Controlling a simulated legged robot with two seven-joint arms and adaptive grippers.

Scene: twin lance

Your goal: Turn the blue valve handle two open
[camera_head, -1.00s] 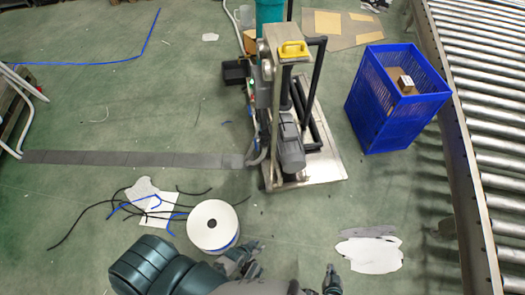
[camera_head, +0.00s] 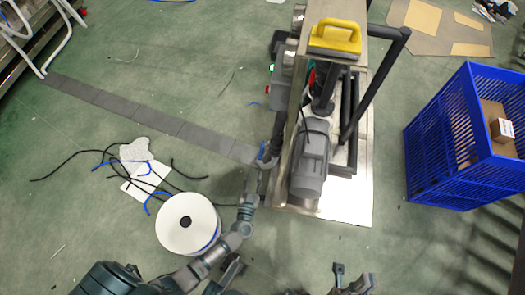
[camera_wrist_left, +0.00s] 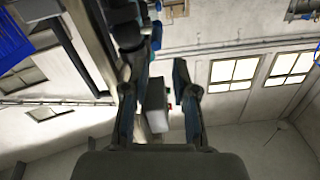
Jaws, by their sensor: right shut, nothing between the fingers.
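A small blue part (camera_head: 265,152), likely the blue valve handle, shows at the left side of the pump unit (camera_head: 310,165), mostly hidden by my left gripper. My left gripper (camera_head: 262,164) is at this part; I cannot tell if it touches. In the left wrist view its fingers (camera_wrist_left: 160,90) are apart, with a grey box (camera_wrist_left: 155,105) seen in the gap beyond. A blue piece (camera_wrist_left: 156,36) lies past the fingertips there. My right gripper (camera_head: 353,278) is shut and empty at the bottom, below the unit's base.
The unit has a yellow handle (camera_head: 335,37) on top and black pipes (camera_head: 375,85) on its right. A blue crate (camera_head: 440,140) stands further right. A white spool (camera_head: 188,222) and loose cables (camera_head: 110,165) lie on the floor at left.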

